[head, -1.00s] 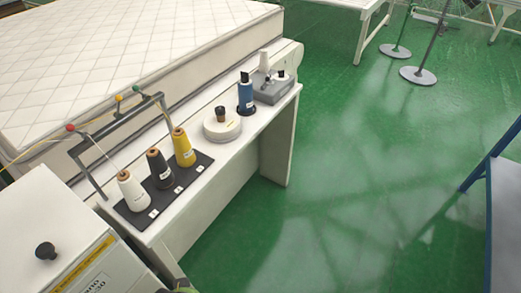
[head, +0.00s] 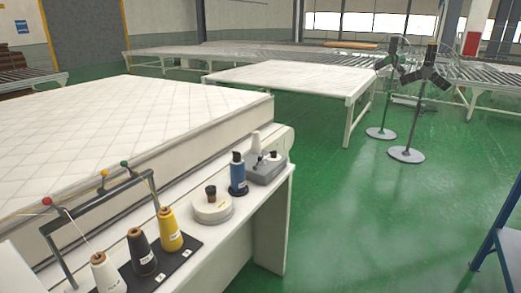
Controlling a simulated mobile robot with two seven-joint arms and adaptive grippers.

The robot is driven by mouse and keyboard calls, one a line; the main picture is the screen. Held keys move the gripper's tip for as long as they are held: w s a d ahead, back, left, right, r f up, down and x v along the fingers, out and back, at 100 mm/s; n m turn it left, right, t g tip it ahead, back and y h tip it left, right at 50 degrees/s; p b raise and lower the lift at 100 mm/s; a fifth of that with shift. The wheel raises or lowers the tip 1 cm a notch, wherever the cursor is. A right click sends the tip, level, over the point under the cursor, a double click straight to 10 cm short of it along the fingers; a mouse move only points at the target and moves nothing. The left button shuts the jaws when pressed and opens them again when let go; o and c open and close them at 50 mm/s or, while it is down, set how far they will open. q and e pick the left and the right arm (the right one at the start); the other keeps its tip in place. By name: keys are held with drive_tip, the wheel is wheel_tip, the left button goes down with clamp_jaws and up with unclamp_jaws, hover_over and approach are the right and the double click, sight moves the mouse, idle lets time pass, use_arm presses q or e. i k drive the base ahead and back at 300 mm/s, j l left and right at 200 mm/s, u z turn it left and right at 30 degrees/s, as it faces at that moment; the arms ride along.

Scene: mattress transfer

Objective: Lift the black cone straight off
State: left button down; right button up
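The black cone (head: 141,252) stands upright on a dark mat (head: 178,262) on the white side table. It is between a white cone (head: 106,273) on its left and a yellow cone (head: 169,230) on its right. A thread frame (head: 97,203) with red, yellow and green balls rises behind the cones. The bottom of the white cone is close to the picture's lower edge. Neither of my grippers is in the head view.
On the same table (head: 226,233) are a round white container (head: 212,207), a blue bottle (head: 238,175) and a grey device (head: 267,169). A quilted mattress (head: 130,125) lies behind. Green floor (head: 350,220) is open to the right; two stands (head: 407,154) are farther off.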

sight(144, 262)
drive_tip(key=i+l+u, duration=0.5)
drive_tip(key=l, duration=0.2)
drive_tip(key=i+l+u, duration=0.55)
drive_tip(key=l, duration=0.35)
drive_tip(key=k+j, duration=0.05)
drive_tip(key=k, duration=0.05)
